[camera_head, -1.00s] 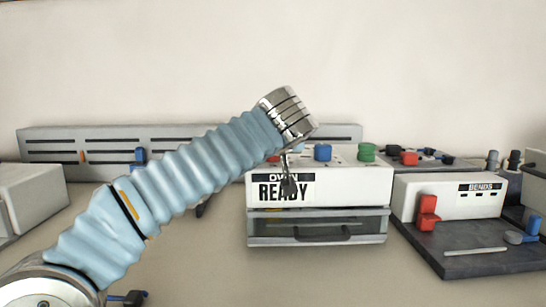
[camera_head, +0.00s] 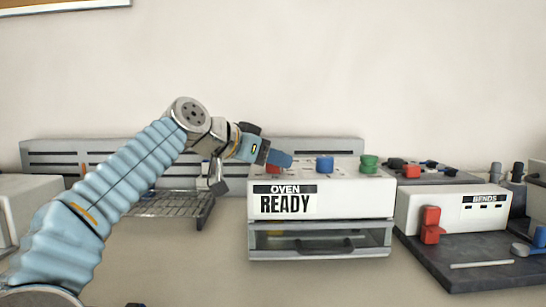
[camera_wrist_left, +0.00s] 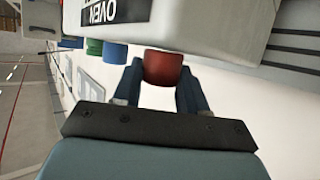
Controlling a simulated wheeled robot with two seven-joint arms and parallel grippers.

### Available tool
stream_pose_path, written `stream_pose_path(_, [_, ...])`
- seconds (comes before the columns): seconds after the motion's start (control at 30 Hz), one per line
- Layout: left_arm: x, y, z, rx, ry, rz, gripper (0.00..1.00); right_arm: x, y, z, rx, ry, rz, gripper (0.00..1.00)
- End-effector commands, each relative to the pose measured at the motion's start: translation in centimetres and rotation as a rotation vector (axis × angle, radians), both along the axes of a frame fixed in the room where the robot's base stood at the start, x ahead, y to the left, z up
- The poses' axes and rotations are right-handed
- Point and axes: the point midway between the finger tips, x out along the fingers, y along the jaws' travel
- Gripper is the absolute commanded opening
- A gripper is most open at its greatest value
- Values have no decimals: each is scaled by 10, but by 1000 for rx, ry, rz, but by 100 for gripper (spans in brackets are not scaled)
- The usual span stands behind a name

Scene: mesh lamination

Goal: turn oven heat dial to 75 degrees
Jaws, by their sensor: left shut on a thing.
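The white oven (camera_head: 345,205) stands at the middle of the table, with an "OVEN READY" label on its front. On top are a red dial (camera_head: 273,170), a blue dial (camera_head: 324,165) and a green dial (camera_head: 369,164). My left gripper (camera_head: 280,160) reaches in from the left at the red dial and partly hides it. In the left wrist view, the red dial (camera_wrist_left: 162,68) sits between the two blue fingers (camera_wrist_left: 160,85), which are shut on it. The dial's markings are too small to read. My right gripper is not in view.
A wire rack (camera_head: 170,205) lies left of the oven. A long grey slotted unit (camera_head: 90,157) stands behind. The white "BENDS" unit (camera_head: 450,208) with a red switch stands on a dark base at right. The table in front of the oven is clear.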

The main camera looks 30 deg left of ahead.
Motion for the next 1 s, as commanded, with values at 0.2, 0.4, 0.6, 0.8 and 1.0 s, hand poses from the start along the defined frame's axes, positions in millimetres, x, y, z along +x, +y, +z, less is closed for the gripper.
stream_pose_path(0.2, [3,3,3,0,1,-198,11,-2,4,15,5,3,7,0])
stream_pose_path(0.4, [3,3,4,1,3,-376,11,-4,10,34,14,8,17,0])
stream_pose_path(0.6, [3,3,4,1,1,-519,11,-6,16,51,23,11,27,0])
stream_pose_path(0.8, [3,1,1,1,2,-617,11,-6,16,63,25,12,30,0])
stream_pose_path(1.0, [3,1,-1,0,3,-668,11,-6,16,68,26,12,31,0])
